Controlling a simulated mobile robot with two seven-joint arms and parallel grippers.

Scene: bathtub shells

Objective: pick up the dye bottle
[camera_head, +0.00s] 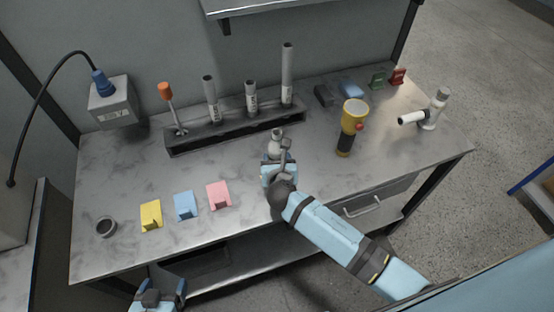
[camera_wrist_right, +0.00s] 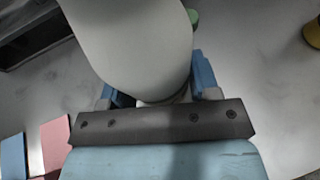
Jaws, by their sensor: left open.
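A pale white-grey bottle (camera_head: 275,145), which I take for the dye bottle, stands at the middle of the workbench, in front of the rack. My right gripper (camera_head: 279,160) is at it, hiding its lower part. In the right wrist view the large pale body (camera_wrist_right: 135,40) fills the upper middle, with my blue right fingers (camera_wrist_right: 162,92) on either side of its lower part. Whether they press on it cannot be told. My left gripper (camera_head: 158,290) is open and empty at the bottom left, in front of the bench edge.
Behind is a dark rack (camera_head: 235,130) with grey tubes and an orange-topped tool. A yellow-black flashlight (camera_head: 350,125) stands to the right, near a white jointed fitting (camera_head: 430,112). Yellow (camera_head: 151,215), blue (camera_head: 185,205) and pink (camera_head: 218,195) pieces lie left, beside a small dark cup (camera_head: 106,227).

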